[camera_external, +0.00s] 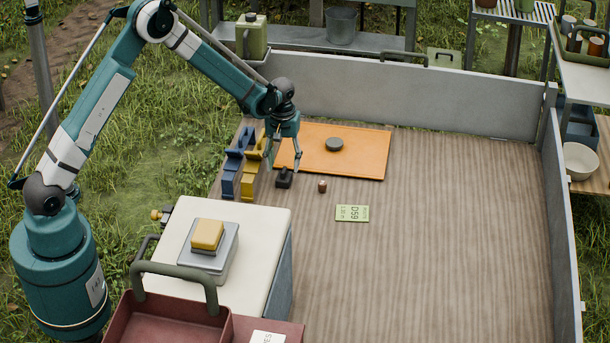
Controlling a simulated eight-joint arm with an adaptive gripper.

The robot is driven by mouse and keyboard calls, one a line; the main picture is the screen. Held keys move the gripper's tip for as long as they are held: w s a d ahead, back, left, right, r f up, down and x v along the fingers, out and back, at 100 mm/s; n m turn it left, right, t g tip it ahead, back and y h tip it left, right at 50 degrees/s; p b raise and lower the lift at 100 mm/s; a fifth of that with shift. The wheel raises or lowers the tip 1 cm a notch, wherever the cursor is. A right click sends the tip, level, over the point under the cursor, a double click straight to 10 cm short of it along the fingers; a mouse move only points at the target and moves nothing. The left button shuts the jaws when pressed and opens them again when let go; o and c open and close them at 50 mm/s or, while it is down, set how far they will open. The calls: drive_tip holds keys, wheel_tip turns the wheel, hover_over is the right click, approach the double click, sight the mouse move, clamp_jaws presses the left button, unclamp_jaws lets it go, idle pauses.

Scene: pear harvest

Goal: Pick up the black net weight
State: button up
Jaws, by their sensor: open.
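A small black block-like object with a raised top, which looks like the black net weight (284,179), sits on the wooden bed at the lower left of the orange mat (364,168). My gripper (285,162) points down just above it with its fingers apart. One finger shows clearly at the right; the other is partly hidden by the yellow holder. I cannot tell whether a finger touches the weight. A dark round disc (334,144) lies flat on the mat, to the right of my gripper.
Blue (232,172) and yellow (251,172) holders stand close left of my gripper. A small brown piece (322,186) and a green label card (352,213) lie to the right. Grey side walls (420,98) bound the bed. The bed's right and front are clear.

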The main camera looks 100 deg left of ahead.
sight(284, 170)
drive_tip(key=shift+f, duration=0.2)
drive_tip(key=shift+f+b, duration=0.75)
drive_tip(key=shift+f, duration=1.85)
drive_tip(key=c, duration=1.2)
